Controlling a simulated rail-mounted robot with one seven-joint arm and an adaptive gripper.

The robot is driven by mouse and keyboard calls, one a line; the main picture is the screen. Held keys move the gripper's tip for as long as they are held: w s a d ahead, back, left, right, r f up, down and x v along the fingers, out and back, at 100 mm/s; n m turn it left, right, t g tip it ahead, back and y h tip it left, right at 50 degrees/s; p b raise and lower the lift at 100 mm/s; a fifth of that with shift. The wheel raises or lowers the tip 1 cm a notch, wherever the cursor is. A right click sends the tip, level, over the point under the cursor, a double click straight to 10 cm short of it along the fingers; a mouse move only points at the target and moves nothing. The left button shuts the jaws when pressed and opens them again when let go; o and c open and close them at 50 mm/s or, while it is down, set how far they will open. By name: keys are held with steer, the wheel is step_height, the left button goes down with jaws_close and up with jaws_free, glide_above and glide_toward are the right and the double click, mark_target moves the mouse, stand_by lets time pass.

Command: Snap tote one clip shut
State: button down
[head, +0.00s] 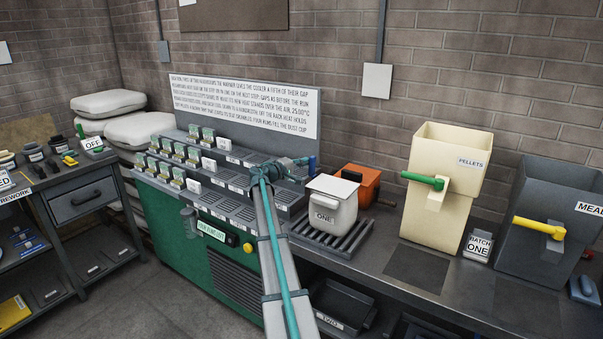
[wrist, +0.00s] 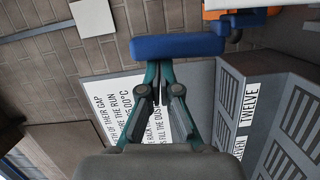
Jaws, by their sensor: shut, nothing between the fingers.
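Tote one (head: 340,217) is a small off-white tub labelled ONE, with a pale lid (head: 333,187) on top. It stands upright on a dark slatted rack on the bench. Its clip is too small to make out, so I cannot tell how it sits. My gripper (head: 304,163) is just left of and behind the tote, apart from it, above the stepped rack. In the wrist view my gripper (wrist: 170,60) has its fingers shut and empty. A blue bar (wrist: 178,46) spans the fingertips; I cannot tell whether it belongs to the gripper.
An orange box (head: 358,184) stands close behind the tote. A cream pellets bin (head: 437,180) with a green handle is to the right, then a grey bin (head: 545,215). The stepped rack (head: 240,190) holds several small jars. Bare bench lies right of the tote.

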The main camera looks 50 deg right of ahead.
mark_target(313, 163)
steer(key=s+m+b, duration=0.1)
steer(key=m+b, duration=0.1)
steer(key=b, duration=0.1)
steer(key=s+m+b, duration=0.1)
steer(key=m+b, duration=0.1)
steer(key=b, duration=0.1)
steer(key=s+m+t+y+b, duration=0.1)
steer(key=s+b, duration=0.1)
steer(key=b, duration=0.1)
steer(key=shift+s+d+r+m, duration=0.1)
steer(key=shift+d+r+m, duration=0.05)
steer(key=shift+r+m, duration=0.25)
steer(key=s+m+b, duration=0.1)
steer(key=b, duration=0.1)
steer(key=s+m+b, duration=0.1)
steer(key=m+b, duration=0.1)
steer(key=b, duration=0.1)
steer(key=shift+s+d+f+t+y, duration=0.15)
steer(key=shift+t+y, duration=0.25)
steer(key=s+m+b, duration=0.1)
steer(key=s+m+t+b, duration=0.1)
steer(key=m+b, duration=0.1)
steer(key=shift+s+d+f, duration=0.1)
steer(key=shift+f, duration=0.3)
steer(key=shift+s+f+b, duration=0.1)
steer(key=shift+s+b, duration=0.1)
steer(key=shift+b, duration=0.25)
